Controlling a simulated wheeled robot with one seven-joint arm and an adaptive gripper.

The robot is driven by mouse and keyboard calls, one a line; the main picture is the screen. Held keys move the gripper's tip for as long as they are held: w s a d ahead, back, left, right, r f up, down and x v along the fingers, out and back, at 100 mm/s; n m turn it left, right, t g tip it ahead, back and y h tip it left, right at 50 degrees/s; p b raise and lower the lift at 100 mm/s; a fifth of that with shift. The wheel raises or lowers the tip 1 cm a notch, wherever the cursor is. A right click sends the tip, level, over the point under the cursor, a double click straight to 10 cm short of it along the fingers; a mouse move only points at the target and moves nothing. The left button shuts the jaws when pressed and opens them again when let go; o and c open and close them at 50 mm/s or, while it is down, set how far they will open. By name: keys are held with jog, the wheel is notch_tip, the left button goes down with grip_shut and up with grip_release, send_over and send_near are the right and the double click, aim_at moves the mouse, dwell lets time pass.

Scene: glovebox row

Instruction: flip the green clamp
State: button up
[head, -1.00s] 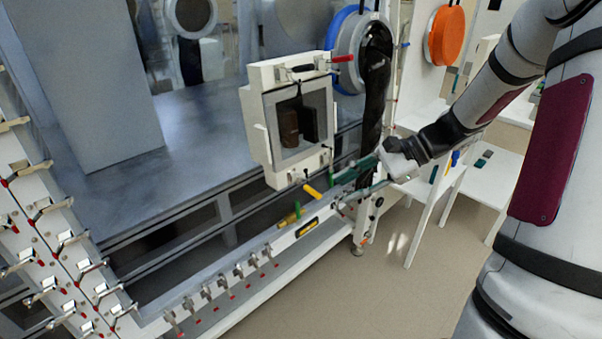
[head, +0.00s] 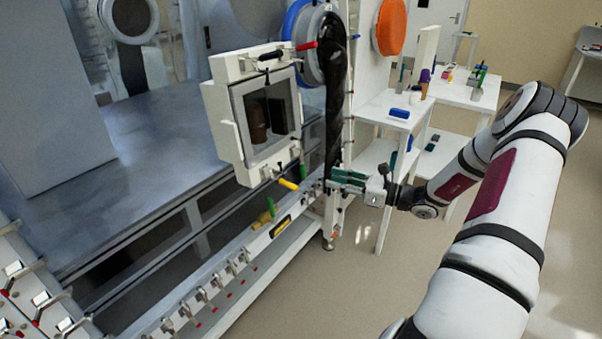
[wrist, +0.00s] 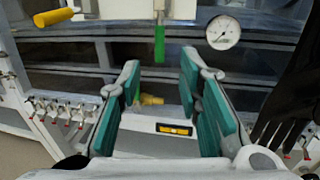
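The green clamp (head: 271,206) is a small upright green handle at the lower edge of the glovebox's small door. In the wrist view its handle (wrist: 159,44) hangs upright at top centre, beyond my fingertips and in line with the gap between them. My gripper (head: 335,178) is to the right of the clamp in the head view, with free space between them. In the wrist view my gripper (wrist: 160,78) has its teal-padded fingers wide apart, with nothing held. The clamp's base is too small to make out clearly.
A yellow handle (head: 289,184) sits close to the green one, with red (head: 306,46) and black (head: 271,54) handles above the door (head: 232,125). A black glove (head: 334,100) hangs near my gripper. A gauge (wrist: 223,32) and yellow fitting (wrist: 151,99) are also near.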

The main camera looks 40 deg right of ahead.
aim_at(303, 180)
jog(key=x, duration=1)
jog(key=shift+w+a, duration=0.25)
jog(key=shift+w, duration=0.05)
grip_shut()
